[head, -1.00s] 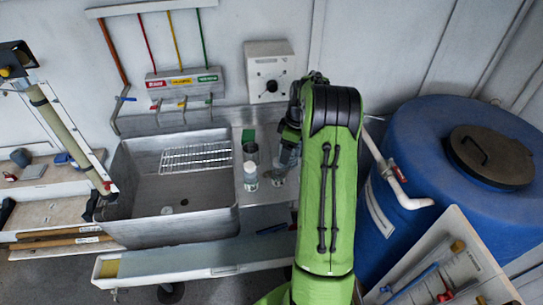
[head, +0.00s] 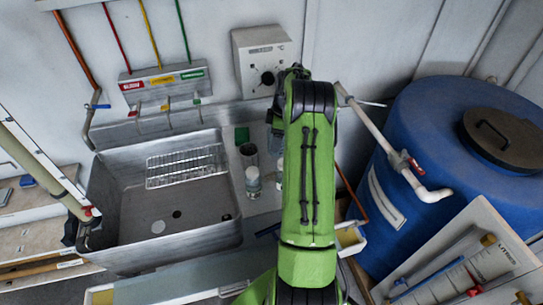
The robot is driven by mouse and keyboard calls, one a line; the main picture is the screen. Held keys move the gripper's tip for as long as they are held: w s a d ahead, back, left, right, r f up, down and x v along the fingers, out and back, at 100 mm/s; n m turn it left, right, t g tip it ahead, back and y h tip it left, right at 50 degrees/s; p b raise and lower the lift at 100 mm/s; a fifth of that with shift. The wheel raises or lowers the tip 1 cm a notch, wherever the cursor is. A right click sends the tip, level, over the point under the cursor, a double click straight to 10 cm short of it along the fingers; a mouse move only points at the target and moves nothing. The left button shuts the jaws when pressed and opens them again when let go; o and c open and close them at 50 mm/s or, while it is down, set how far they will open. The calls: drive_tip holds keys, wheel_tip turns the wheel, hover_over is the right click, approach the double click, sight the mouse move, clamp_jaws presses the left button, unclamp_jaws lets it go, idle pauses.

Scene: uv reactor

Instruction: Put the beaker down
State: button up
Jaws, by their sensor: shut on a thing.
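My green arm reaches over the right side of the steel drainboard beside the sink. A small grey part of my gripper (head: 276,144) shows at the arm's left edge, and the arm hides most of the rest. My gripper is shut on the beaker (head: 279,180), of which only a faint clear sliver shows beside the arm. I cannot tell whether its base touches the drainboard (head: 262,204).
The sink (head: 190,212) holds a wire rack (head: 185,168). A blue tank (head: 430,130) and a pipe (head: 372,135) stand to the right.

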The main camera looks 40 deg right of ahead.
wheel_tip(320, 180, down, 8)
drive_tip(key=shift+f, duration=0.1)
drive_tip(key=o, duration=1.2)
drive_tip(key=shift+c, duration=0.2)
wheel_tip(320, 180, up, 12)
drive_tip(key=s+d, duration=0.1)
drive_tip(key=s+a+r+m+t+h, duration=0.1)
drive_tip(key=s+a+r+m+h, duration=0.15)
drive_tip(key=a+r, duration=1.65)
drive_tip(key=s+a+f+m+t, duration=0.1)
drive_tip(key=s+a+m, duration=0.1)
drive_tip(key=s+a, duration=0.6)
drive_tip(key=s+a+m+t+y, duration=0.1)
drive_tip(key=s+a+m+t, duration=0.1)
drive_tip(key=s+a, duration=0.6)
drive_tip(key=s+m, duration=0.1)
drive_tip(key=s, duration=0.2)
drive_tip(key=shift+f, duration=0.35)
